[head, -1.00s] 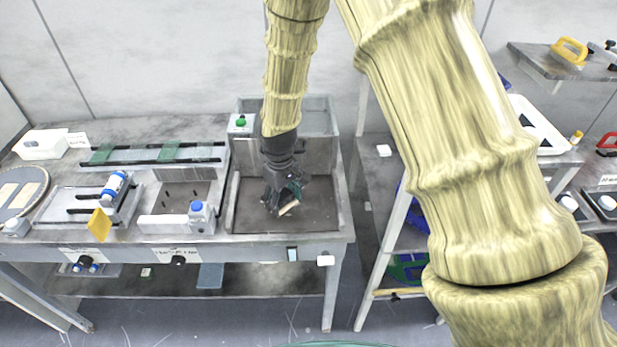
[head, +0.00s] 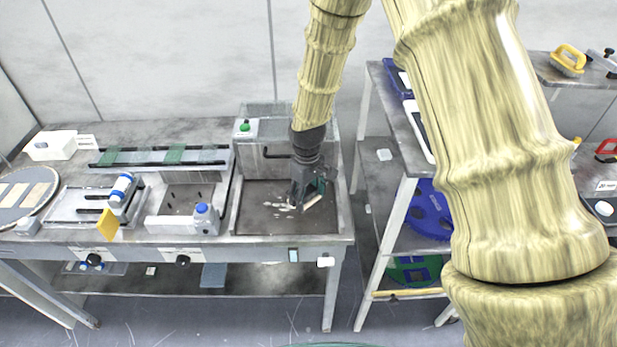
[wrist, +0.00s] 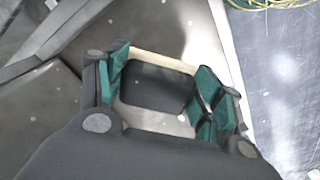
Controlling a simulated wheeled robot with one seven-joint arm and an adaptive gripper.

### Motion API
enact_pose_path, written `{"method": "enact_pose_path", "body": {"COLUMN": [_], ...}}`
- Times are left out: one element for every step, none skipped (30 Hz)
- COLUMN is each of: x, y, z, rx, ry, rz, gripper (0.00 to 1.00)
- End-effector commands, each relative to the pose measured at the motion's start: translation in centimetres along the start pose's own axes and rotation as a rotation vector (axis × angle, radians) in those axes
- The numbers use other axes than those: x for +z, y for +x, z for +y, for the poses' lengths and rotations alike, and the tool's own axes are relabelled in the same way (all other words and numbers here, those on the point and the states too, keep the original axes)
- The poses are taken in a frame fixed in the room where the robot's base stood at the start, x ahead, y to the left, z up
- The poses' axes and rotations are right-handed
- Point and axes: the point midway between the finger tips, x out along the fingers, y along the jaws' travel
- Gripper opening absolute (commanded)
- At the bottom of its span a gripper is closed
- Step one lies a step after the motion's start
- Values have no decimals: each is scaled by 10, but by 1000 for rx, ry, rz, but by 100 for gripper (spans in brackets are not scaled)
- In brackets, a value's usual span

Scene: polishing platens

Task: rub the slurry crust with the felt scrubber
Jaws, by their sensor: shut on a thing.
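My gripper (head: 307,193) is low inside the grey basin (head: 255,222) at the right end of the bench. In the wrist view its teal-padded fingers are shut on the felt scrubber (wrist: 152,88), a dark block with a cream edge. The scrubber's pale edge also shows under the fingers in the head view (head: 313,202). The slurry crust (head: 284,207) shows as whitish patches on the basin floor, just left of the scrubber. I cannot tell whether the scrubber touches the floor, or whether crust lies under it.
Basin walls surround my gripper; a green-topped button (head: 244,127) stands at its back left corner. A shelf rack (head: 398,215) stands right, across a gap.

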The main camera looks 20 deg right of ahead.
Motion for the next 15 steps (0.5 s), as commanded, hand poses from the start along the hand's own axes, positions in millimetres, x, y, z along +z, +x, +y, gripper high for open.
{"method": "enact_pose_path", "body": {"x": [-1, 0, 0, 0, 0, 0, 0, 0, 0, 0, 0, 1, 1, 1, 1], "y": [-9, -12, -15, -18, -21, -24, -27, -30, -34, -36, -39, -42, -44, -46, -48], "z": [0, 0, 0, 0, 1, 1, 1, 1, 1, 1, 1, 1, 2, 2, 2], "rx": [1, 1, 0, 0, 0, 0, 0, 0, 0, 0, 0, 0, 0, 0, 0], "ry": [0, 0, 0, 1, 1, 1, 2, 2, 2, 2, 2, 3, 3, 3, 3], "rz": [1, 1, 1, 1, 1, 1, 1, 1, 1, 1, 1, 1, 1, 1, 1], "gripper": [32, 32, 32, 32, 32, 32, 32, 32, 32, 32, 32, 32, 32, 32, 32]}}
